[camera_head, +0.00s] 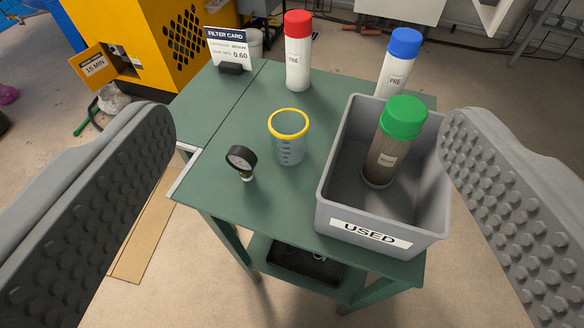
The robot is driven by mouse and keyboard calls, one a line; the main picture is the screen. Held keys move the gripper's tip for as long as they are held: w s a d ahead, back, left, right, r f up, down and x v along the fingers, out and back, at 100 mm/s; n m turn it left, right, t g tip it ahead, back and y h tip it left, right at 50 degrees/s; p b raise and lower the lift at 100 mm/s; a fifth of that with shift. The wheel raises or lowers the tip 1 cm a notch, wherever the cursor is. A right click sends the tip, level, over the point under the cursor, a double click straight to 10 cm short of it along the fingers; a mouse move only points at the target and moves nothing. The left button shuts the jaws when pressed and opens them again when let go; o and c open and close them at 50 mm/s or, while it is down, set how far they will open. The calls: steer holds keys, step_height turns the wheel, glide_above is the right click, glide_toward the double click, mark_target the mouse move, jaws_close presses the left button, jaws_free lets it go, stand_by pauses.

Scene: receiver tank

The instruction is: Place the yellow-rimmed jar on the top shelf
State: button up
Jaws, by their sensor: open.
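The yellow-rimmed jar (289,150) is clear with dark markings and stands upright on the green table's top (225,195), near the middle. It looks empty. My gripper (307,150) is open, with one grey studded finger at the left and one at the right of the picture. The fingers look closer to the camera than the jar and do not touch it. The table has a lower shelf (258,250) under its top. I cannot tell which surface is the top shelf.
A grey bin marked USED (335,205) holds a green-capped cartridge (395,145) right of the jar. A pressure gauge (241,160) stands close at its left. Red-capped (298,55) and blue-capped (398,68) cartridges and a filter card (229,48) stand behind. A black tray (290,265) lies below.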

steer(key=w+a+f+g, duration=0.1)
steer(key=w+f+g, duration=0.45)
steer(key=w, duration=0.65)
steer(key=g, duration=0.5)
glide_toward(285, 125)
step_height(285, 125, down, 5)
steer(key=shift+s+d+r, duration=0.1)
steer(key=shift+s+r, duration=0.05)
steer(key=shift+s, duration=0.05)
steer(key=shift+d+x, duration=0.15)
steer(key=shift+x, duration=1.15)
steer(key=shift+d+x, duration=0.15)
steer(key=shift+x, duration=1.15)
steer(key=c, duration=1.2)
steer(key=shift+o, duration=0.2)
